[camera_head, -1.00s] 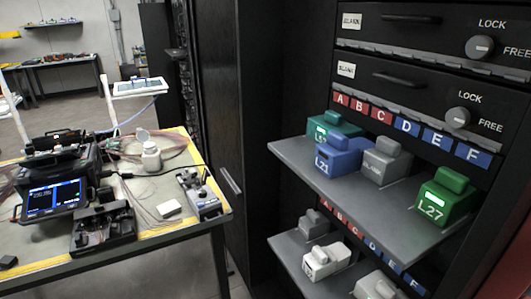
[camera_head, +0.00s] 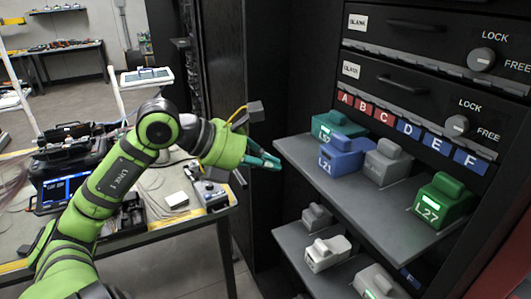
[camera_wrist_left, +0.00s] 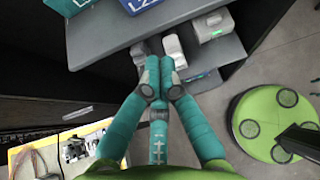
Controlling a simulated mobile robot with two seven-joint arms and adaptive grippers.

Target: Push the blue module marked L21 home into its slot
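The blue module L21 (camera_head: 343,158) sits on the upper grey shelf, between a teal module (camera_head: 337,126) and a grey module (camera_head: 385,160). It stands farther out toward the shelf's front edge than these two. In the left wrist view only a bit of the blue module (camera_wrist_left: 143,5) shows at the top edge. My left gripper (camera_head: 272,161) is left of the shelf's front edge, apart from L21. In the wrist view its teal fingers (camera_wrist_left: 160,68) are together with nothing seen between them. My right gripper is not in view.
The green module L27 (camera_head: 446,200) stands at the right of the upper shelf (camera_head: 390,205). A lower shelf (camera_head: 290,240) holds several grey modules. Drawers with LOCK/FREE knobs (camera_head: 481,59) are above. A workbench (camera_head: 175,225) with splicing gear is at the left.

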